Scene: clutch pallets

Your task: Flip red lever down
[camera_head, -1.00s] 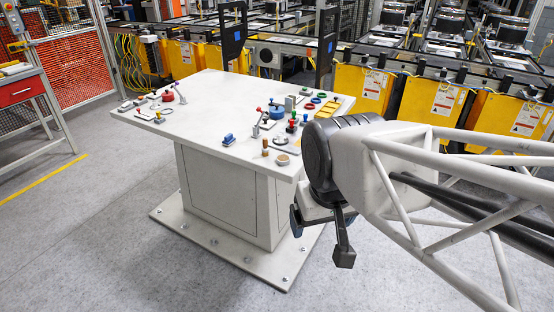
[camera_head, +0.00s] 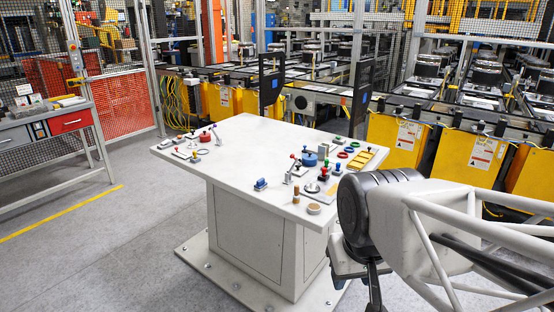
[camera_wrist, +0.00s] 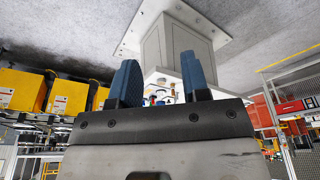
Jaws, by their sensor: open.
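A small lever with a red knob (camera_head: 293,157) stands on the white table, left of a blue round part (camera_head: 309,160). Another small lever (camera_head: 215,131) stands farther left, beside a red round part (camera_head: 205,137). They are too small for me to tell their exact tilt. My gripper (camera_wrist: 160,80) is open and empty, with its two blue fingers apart in the wrist view. In the head view it hangs beyond the table's near right corner, apart from both levers. The wrist view is upside down and shows the tabletop items only small between the fingers.
Yellow machine units (camera_head: 398,135) line the back. A side bench with a red drawer (camera_head: 70,122) stands at left. Grey floor is clear at front left.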

